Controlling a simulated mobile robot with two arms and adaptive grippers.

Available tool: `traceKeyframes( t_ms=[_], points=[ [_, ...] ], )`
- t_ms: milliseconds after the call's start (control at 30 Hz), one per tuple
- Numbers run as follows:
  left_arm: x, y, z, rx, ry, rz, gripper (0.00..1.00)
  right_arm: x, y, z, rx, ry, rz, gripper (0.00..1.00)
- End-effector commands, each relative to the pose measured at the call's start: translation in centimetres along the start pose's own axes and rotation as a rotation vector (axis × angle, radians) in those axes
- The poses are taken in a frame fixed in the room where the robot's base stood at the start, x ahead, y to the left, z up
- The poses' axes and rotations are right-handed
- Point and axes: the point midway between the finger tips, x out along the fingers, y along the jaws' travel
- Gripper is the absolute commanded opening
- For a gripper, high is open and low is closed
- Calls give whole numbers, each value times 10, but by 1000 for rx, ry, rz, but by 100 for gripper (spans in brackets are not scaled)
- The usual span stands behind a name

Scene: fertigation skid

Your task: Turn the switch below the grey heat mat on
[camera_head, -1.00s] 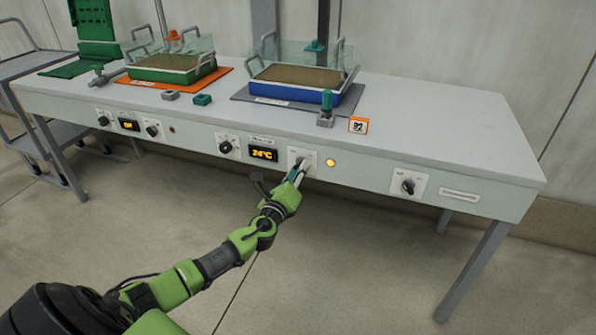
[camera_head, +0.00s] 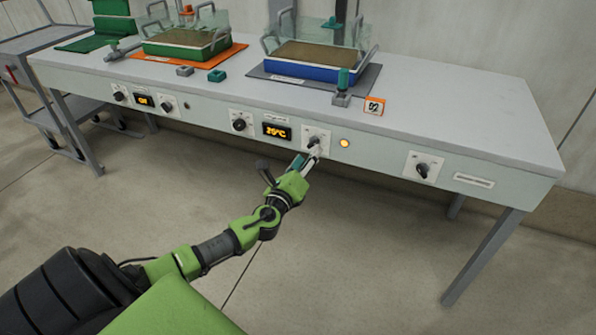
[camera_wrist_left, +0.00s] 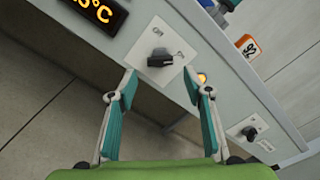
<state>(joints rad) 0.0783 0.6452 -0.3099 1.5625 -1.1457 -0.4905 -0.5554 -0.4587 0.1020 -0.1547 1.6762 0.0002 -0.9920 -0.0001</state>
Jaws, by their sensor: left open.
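The grey heat mat (camera_head: 362,87) lies on the bench top under a blue-walled tray. Below it on the bench's front panel is the switch (camera_head: 317,139), a dark knob on a white plate. The switch also shows in the left wrist view (camera_wrist_left: 159,57), its knob lying about level in that picture. My left gripper (camera_head: 307,163) is just in front of and below the switch. In the left wrist view its teal-padded fingers (camera_wrist_left: 160,84) are spread, empty and apart from the knob. An amber lamp (camera_head: 344,143) right of the switch is lit. My right gripper is not in view.
A lit display (camera_head: 277,131) and another knob (camera_head: 239,124) sit left of the switch. A further knob (camera_head: 423,169) sits to the right. An orange mat (camera_head: 225,56) with a green tray lies at the left. The floor in front is clear.

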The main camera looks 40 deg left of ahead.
Motion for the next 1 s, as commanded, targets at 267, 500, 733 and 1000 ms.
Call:
traceKeyframes(
  t_ms=[267, 500, 733, 1000],
  points=[
    [-56, 1, -1, 2, 3, 1, 46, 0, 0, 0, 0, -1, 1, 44],
    [-78, 1, 0, 1, 1, 1, 46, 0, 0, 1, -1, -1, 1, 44],
    [-81, 0, 0, 1, 0, 1, 46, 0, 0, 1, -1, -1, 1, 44],
    [-81, 0, 0, 1, 0, 1, 46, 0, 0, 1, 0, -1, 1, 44]
  ],
)
